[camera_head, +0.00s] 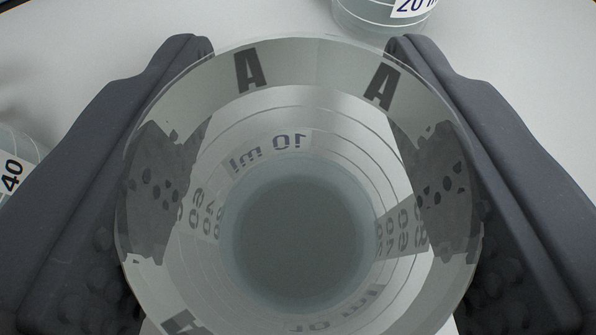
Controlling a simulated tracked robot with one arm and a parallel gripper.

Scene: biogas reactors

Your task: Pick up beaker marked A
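The beaker marked A (300,110) is clear glass and fills the middle of the view, seen from above into its open mouth. Dark letters A show near its rim, and mirrored volume marks such as 10 ml run down its wall. My gripper (302,48) has one dark finger along the left side of the beaker and one along the right. Both studded pads lie close against the glass and show through it, so the gripper appears shut on the beaker. The beaker's underside is hidden, so I cannot tell whether it is off the surface.
A second glass beaker with a 20 label (382,18) stands just beyond the fingertips, cut by the top edge. Another glass vessel marked 40 (14,172) is partly visible at the left edge. The pale grey surface (520,70) is clear at upper right.

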